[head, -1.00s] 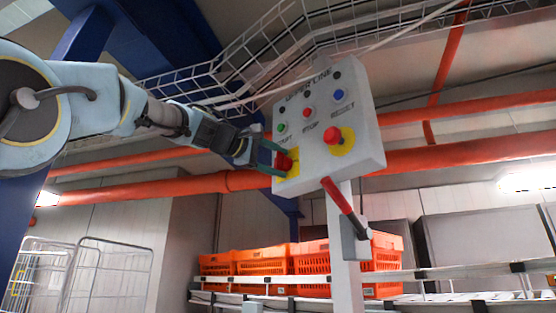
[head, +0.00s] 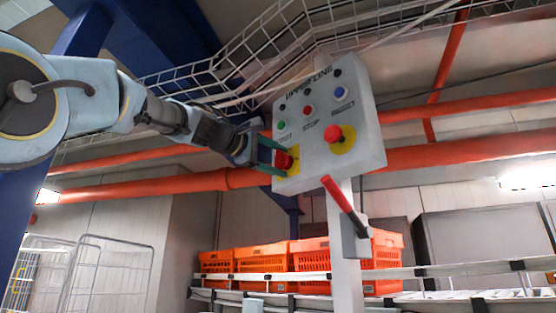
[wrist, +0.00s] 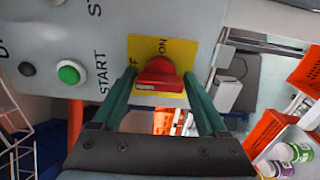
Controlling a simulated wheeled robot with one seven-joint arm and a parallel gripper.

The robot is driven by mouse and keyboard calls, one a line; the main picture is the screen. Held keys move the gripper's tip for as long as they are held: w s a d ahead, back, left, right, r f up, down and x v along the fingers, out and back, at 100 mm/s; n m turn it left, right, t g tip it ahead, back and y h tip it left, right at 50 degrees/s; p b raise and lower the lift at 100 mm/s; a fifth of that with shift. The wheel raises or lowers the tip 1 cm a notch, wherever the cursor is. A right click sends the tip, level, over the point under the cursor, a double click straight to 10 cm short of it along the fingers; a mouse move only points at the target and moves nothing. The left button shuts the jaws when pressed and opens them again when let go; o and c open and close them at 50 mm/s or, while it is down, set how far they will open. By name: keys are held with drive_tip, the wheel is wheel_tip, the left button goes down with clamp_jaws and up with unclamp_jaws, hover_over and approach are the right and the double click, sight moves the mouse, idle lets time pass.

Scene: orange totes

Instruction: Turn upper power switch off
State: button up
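The control box (head: 355,105) labelled "UPPER LINE" stands on a white post. A red power switch (head: 284,160) on a yellow plate is at its lower left. In the wrist view the red switch knob (wrist: 158,80) sits below the "ON" lettering; other lettering at its left is partly covered. My gripper (head: 284,162) is at the box, its green fingers on either side of the knob. In the wrist view my gripper (wrist: 157,82) is open, with narrow gaps beside the knob; any contact is hard to tell.
A red mushroom button (head: 333,134) is to the right of the switch, and a green button (wrist: 69,72) is near the left finger in the wrist view. A red-handled lever (head: 344,207) is below the box. Orange totes (head: 262,262) stand on a conveyor behind.

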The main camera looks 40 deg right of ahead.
drive_tip(key=shift+o, duration=1.2)
drive_tip(key=shift+a, duration=0.1)
drive_tip(key=a+b, duration=0.5)
drive_tip(key=a, duration=0.5)
drive_tip(key=shift+s+a+b, duration=0.3)
drive_tip(key=shift+a, duration=0.05)
